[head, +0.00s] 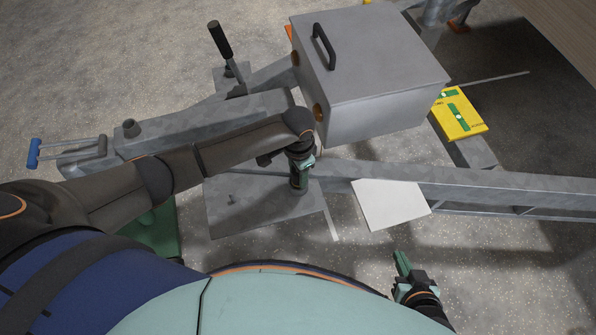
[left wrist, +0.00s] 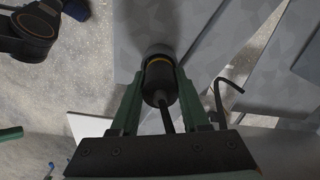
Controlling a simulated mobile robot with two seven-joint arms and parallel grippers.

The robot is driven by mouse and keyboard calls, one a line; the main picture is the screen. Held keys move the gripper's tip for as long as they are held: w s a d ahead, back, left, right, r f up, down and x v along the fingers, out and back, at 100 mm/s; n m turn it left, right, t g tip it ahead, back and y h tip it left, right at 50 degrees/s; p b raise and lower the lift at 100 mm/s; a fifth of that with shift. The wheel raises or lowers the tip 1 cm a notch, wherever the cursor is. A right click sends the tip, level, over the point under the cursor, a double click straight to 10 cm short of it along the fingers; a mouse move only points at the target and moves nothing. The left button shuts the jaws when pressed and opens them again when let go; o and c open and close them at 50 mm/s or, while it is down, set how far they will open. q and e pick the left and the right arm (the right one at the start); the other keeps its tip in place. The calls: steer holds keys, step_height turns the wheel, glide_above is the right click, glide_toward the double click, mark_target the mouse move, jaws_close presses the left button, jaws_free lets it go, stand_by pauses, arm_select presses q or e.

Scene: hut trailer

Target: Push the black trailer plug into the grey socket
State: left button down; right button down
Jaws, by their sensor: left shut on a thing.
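My left gripper (head: 298,188) points down over a flat grey plate beside the drawbar in the head view. In the left wrist view, my left gripper (left wrist: 160,85) is shut on the black plug (left wrist: 159,84), with a finger on each side. A black cable runs from the plug toward the camera. Just beyond the plug are a thin yellow-orange ring and a grey rounded part (left wrist: 158,51), which may be the socket; I cannot tell whether they touch. The head view hides plug and socket behind my gripper. My right gripper (head: 402,264) is low at the right, away from the plate.
A grey box (head: 370,70) with a black handle stands behind. A white panel (head: 391,204) lies right of the plate. A yellow case (head: 460,115) is farther right. The drawbar (head: 205,122) runs left.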

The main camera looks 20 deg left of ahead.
arm_select(q)
steer(key=shift+c, duration=2)
jaws_free()
step_height(320, 180, up, 12)
steer(key=p, duration=0.2)
steer(key=s+d+f+n+t+h, duration=0.35)
steer(key=s+d+f+h, duration=0.2)
steer(key=f, duration=0.35)
steer(key=s+a+f+n+t+y, duration=0.1)
steer(key=s+a+n+t+y, duration=0.1)
steer(key=s+a+t, duration=0.4)
steer(key=s+a+y, duration=0.1)
steer(key=s+a, duration=0.1)
steer(key=a, duration=0.2)
steer(key=shift+f+n, duration=0.25)
steer(key=shift+n, duration=0.1)
steer(key=shift+a, duration=0.1)
